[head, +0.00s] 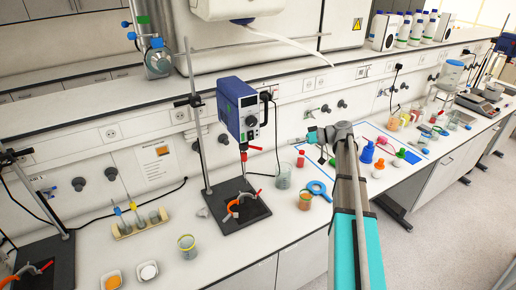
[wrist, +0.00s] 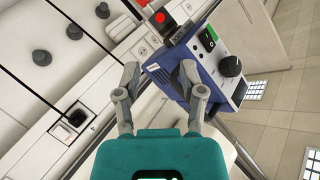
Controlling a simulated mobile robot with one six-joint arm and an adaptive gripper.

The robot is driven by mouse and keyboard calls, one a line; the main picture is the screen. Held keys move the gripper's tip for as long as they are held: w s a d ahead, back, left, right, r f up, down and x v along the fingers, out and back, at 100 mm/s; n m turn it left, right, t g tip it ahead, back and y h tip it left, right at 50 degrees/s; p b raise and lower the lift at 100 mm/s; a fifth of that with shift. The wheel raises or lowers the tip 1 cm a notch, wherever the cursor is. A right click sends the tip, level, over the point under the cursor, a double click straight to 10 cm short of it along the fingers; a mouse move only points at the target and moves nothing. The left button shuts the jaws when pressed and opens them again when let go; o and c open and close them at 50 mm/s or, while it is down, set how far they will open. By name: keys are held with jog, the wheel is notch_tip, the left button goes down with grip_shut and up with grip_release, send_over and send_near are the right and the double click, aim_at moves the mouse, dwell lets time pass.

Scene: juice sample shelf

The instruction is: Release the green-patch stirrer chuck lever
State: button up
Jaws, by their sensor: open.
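The stirrer (head: 237,103) is a blue-and-white motor head on a tall stand, with a small green patch on its front. Its chuck, with a red lever (head: 254,148), sits just under the head. In the wrist view the tilted blue stirrer (wrist: 220,70) lies beyond my fingertips to the upper right. A red round part (wrist: 159,17), probably the lever end, shows near the top edge. My gripper (head: 312,135) is right of the stirrer, apart from the lever. In the wrist view my gripper (wrist: 157,80) is open, with nothing held between its fingers.
A black stand base (head: 240,210) with an orange clamp is below the stirrer. A glass beaker (head: 283,176), a red bottle (head: 300,158) and a blue ring (head: 318,190) stand to its right. A tube rack (head: 138,226) is at left. Wall knobs and sockets line the back.

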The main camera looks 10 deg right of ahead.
aim_at(259, 149)
jog(key=shift+a+f, duration=0.1)
jog(key=b+x, duration=0.4)
jog(key=x, duration=0.9)
jog(key=shift+w+a, duration=0.1)
jog(key=shift+a, duration=0.2)
grip_shut()
